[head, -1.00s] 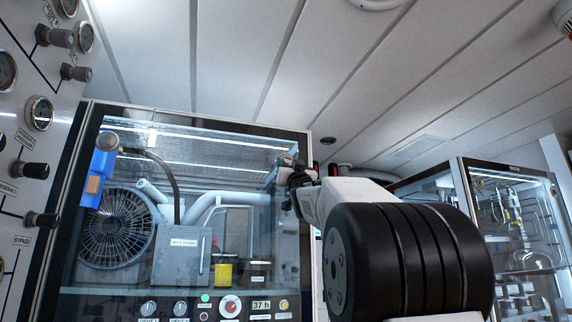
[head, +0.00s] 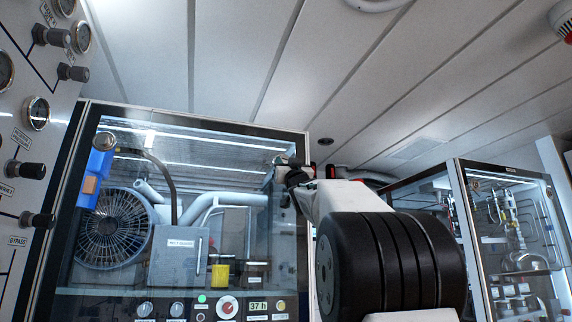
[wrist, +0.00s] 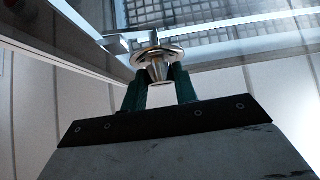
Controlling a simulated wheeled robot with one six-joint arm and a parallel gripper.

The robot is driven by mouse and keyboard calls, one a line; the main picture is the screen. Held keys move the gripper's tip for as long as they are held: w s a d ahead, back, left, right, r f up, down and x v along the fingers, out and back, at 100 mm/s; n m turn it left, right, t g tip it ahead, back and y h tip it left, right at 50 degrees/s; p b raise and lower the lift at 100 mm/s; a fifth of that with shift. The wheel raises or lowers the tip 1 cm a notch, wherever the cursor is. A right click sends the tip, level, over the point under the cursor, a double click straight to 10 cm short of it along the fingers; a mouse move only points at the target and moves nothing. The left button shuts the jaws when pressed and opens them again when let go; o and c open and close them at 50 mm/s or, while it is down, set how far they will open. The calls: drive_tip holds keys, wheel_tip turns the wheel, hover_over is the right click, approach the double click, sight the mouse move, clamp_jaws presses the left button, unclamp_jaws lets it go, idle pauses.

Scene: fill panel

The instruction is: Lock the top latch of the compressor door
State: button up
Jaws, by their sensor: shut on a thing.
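The compressor door (head: 215,135) is a dark-framed glass panel at the left of the head view, and it looks closed. The top latch (wrist: 155,62) is a round metal knob with a tapered stem, seen large in the wrist view. In the head view, the latch (head: 281,160) is small, near the door's upper right edge, and partly hidden by my gripper. My gripper (wrist: 160,85) has its two green fingers on either side of the latch stem, shut on it. In the head view, my gripper (head: 293,175) is at the door's right edge.
Behind the glass are a fan (head: 112,229), pipes and a grey box (head: 178,257). A gauge panel (head: 20,130) stands at the far left. A second glass cabinet (head: 508,220) stands at the right. The ceiling (head: 350,80) slopes overhead.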

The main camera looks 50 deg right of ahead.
drive_tip(key=shift+s+d+n+t+y, duration=0.1)
drive_tip(key=shift+n+t+y, duration=0.3)
drive_tip(key=shift+n+y, duration=0.85)
drive_tip(key=shift+d+n+t+y, duration=0.1)
drive_tip(key=shift+n+t+y, duration=0.3)
drive_tip(key=shift+n+y, duration=0.85)
drive_tip(key=o, duration=1)
drive_tip(key=shift+c, duration=0.2)
drive_tip(key=v, duration=0.7)
drive_tip(key=shift+s+a+f, duration=0.15)
drive_tip(key=shift+s+f, duration=0.15)
